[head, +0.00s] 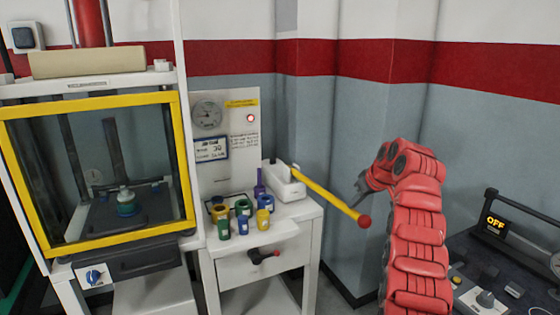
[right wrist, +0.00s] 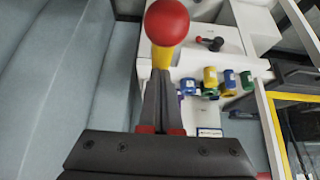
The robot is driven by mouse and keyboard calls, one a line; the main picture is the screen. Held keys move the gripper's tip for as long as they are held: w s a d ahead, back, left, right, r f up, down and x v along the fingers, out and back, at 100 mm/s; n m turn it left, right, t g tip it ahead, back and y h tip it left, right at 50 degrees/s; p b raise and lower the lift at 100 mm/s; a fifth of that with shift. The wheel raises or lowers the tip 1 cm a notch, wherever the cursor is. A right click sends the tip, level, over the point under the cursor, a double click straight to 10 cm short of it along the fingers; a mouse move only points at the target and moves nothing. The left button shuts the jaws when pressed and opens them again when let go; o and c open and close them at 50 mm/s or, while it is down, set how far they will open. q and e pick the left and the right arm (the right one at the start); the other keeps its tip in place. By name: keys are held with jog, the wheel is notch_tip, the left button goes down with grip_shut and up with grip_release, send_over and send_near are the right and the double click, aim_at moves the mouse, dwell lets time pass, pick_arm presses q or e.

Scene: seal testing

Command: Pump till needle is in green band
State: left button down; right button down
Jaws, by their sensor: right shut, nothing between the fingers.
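The yellow pump lever (head: 325,192) slopes down to the right from a white pump body (head: 284,182) on a small white cabinet and ends in a red ball (head: 364,221). A round gauge (head: 207,115) is on the panel behind; its needle and any green band are too small to read. My right gripper (head: 362,187) is just behind the lever's outer end. In the right wrist view its fingers (right wrist: 163,85) are shut together and empty, with the lever (right wrist: 161,57) and red ball (right wrist: 167,22) just past the tips. I cannot tell whether they touch. My left gripper is not in view.
Several coloured rings and cups (head: 243,209) stand on the cabinet top. A yellow-framed test chamber (head: 183,160) is at the left, and a console with an "OFF" display (head: 496,223) at the right. The wall is close behind my right arm.

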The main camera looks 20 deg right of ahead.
aim_at(356, 212)
notch_tip(356, 212, down, 4)
jog(key=b, duration=0.2)
jog(key=shift+b, duration=0.3)
notch_tip(356, 212, down, 5)
jog(key=b, duration=0.2)
jog(key=shift+s+b, duration=0.1)
jog(key=shift+b, duration=0.3)
jog(key=shift+r, duration=0.1)
jog(key=r+p, duration=0.3)
jog(key=r, duration=0.1)
jog(key=r+p, duration=0.2)
jog(key=r, duration=0.3)
jog(key=r+p, duration=0.3)
jog(key=r, duration=0.2)
jog(key=shift+w+p, duration=0.25)
jog(key=shift+p, duration=0.05)
jog(key=shift+s+f+b, duration=0.1)
jog(key=shift+f+b, duration=2.95)
jog(key=shift+f, duration=0.6)
notch_tip(356, 212, down, 7)
jog(key=b, duration=0.4)
jog(key=shift+s, duration=0.15)
jog(key=shift+r, duration=0.15)
